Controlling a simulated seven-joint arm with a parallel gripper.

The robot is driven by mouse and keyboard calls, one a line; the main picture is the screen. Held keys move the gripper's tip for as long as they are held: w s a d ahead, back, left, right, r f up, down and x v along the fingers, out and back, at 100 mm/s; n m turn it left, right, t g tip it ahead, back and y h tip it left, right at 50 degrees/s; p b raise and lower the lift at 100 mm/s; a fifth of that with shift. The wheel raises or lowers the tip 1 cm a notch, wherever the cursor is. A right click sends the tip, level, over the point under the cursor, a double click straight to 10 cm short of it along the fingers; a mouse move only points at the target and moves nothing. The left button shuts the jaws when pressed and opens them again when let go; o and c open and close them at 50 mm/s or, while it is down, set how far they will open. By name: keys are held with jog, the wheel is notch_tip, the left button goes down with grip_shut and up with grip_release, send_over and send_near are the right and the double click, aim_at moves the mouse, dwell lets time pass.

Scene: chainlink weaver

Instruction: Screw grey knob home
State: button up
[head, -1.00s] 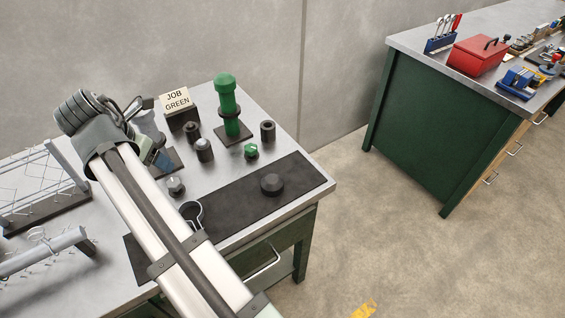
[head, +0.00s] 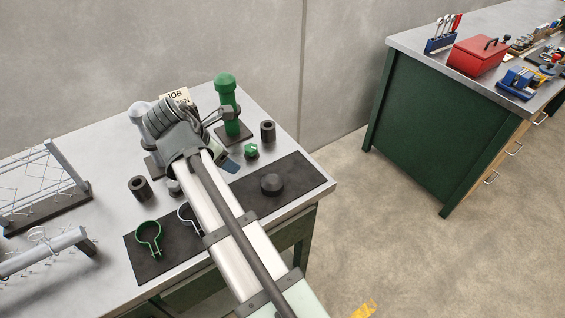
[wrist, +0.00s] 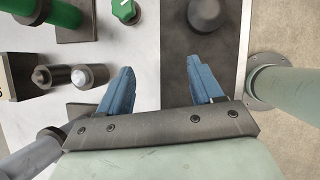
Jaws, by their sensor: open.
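My gripper (wrist: 160,72) is open and empty, its two blue fingers apart above the bench and mat. In the head view one blue finger (head: 229,167) shows beside my wrist. A grey-topped knob on a dark cylinder (wrist: 84,76) stands left of the fingers in the wrist view; my wrist hides it in the head view. Another small grey knob (head: 174,187) shows partly beside my arm in the head view. A green knob (head: 251,150) also shows at the wrist view's top (wrist: 123,10). A dark knob (head: 271,184) lies on the black mat (head: 305,178).
A green post (head: 226,100) and a grey post (head: 140,118) stand at the back by the job sign (head: 176,93). Hollow dark cylinders (head: 139,187) (head: 268,131) stand around. A green ring clamp (head: 148,236) and a pale one (head: 186,215) lie on the mat. Wire racks (head: 45,190) fill the left.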

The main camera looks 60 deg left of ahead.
jog(key=w+d+f+m, duration=0.1)
jog(key=w+d, duration=0.1)
jog(key=w, duration=0.2)
jog(key=w+d+f+m+t+h, duration=0.1)
jog(key=w+d+m, duration=0.1)
jog(key=w, duration=0.2)
jog(key=w+d+f+m, duration=0.2)
jog(key=w+d, duration=0.1)
jog(key=w, duration=0.2)
jog(key=shift+h, duration=0.4)
jog(key=s+a+r+n+y, duration=0.1)
jog(key=s+a+r, duration=0.15)
jog(key=s, duration=0.45)
jog(key=s+a+r+n+y, duration=0.1)
jog(key=s+a+r, duration=0.15)
jog(key=s, duration=0.45)
jog(key=s+a+r+n+y, duration=0.1)
jog(key=s+a+r, duration=0.15)
jog(key=s, duration=0.45)
jog(key=r+n+g, duration=0.2)
jog(key=n+g, duration=0.1)
jog(key=n, duration=0.5)
send_over(173, 181)
jog(key=s+d, duration=0.4)
jog(key=s, duration=0.1)
jog(key=shift+n, duration=0.3)
jog(key=x, duration=1.4)
jog(key=shift+w+a, duration=0.1)
jog(key=shift+a, duration=0.05)
